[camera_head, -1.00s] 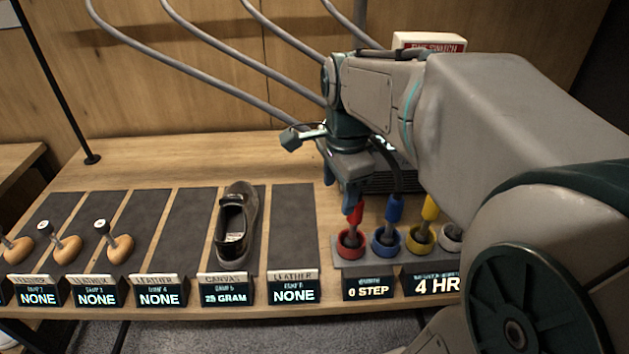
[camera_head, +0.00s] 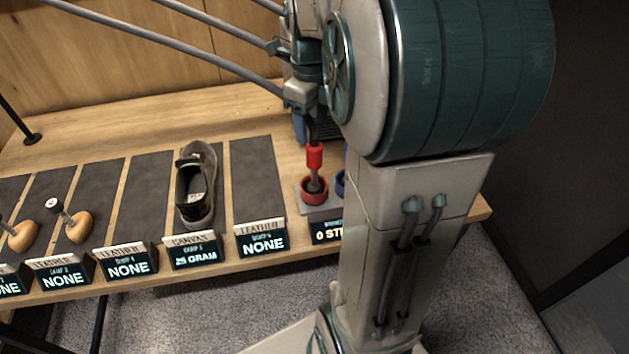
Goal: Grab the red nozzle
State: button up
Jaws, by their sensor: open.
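The red nozzle (camera_head: 315,157) stands upright in its red ring holder (camera_head: 314,190) at the right part of the bench. A dark hose runs up from its top. My gripper (camera_head: 302,128) is open just above and left of the nozzle, with a blue finger showing beside it. My arm hides part of the gripper, so I cannot tell whether the nozzle is between the fingers. A blue ring holder (camera_head: 340,184) shows partly to the right; the other nozzles are hidden behind my arm.
A dark shoe (camera_head: 196,187) lies on a grey mat left of the nozzle, behind a sign reading 25 GRAM (camera_head: 193,252). Wooden shoe trees (camera_head: 76,226) lie further left. Grey hoses (camera_head: 170,44) cross above the bench (camera_head: 120,113).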

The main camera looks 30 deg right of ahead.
aim_at(314, 144)
jog(key=f, duration=0.7)
jog(key=shift+s+d+f, duration=0.15)
jog(key=shift+s+f, duration=0.05)
jog(key=shift+s, duration=0.05)
grip_shut()
jog(key=shift+r, duration=0.1)
